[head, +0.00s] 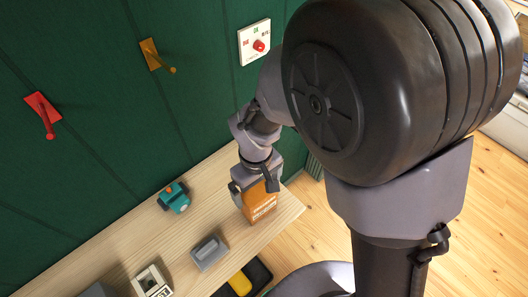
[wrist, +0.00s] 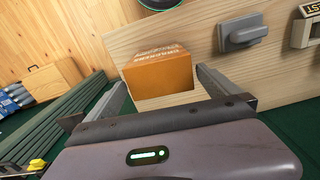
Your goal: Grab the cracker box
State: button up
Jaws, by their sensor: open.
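The cracker box is an orange box with pale lettering (head: 262,205) near the right end of the wooden table in the head view. My gripper (head: 256,184) is right above and around its upper part there. In the wrist view the orange box (wrist: 158,75) lies between the two fingers of my gripper (wrist: 163,88). The fingers stand apart on either side of it, with the jaws open. I cannot tell whether a finger touches the box. In the head view the gripper hides the top of the box.
On the wooden table (head: 135,239) stand a teal object (head: 174,198), a grey block (head: 209,252) and a light box with dark lettering (head: 151,282). A green wall (head: 95,110) with red and yellow hooks runs behind. A yellow item (head: 240,284) lies in a dark container below.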

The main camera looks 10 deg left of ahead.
jog(key=shift+s+f, duration=0.15)
jog(key=shift+f, duration=0.4)
notch_tip(320, 180, down, 5)
jog(key=shift+d+r+b, duration=0.1)
jog(key=shift+d+b, duration=0.05)
jog(key=shift+b, duration=0.9)
jog(key=c, duration=1.5)
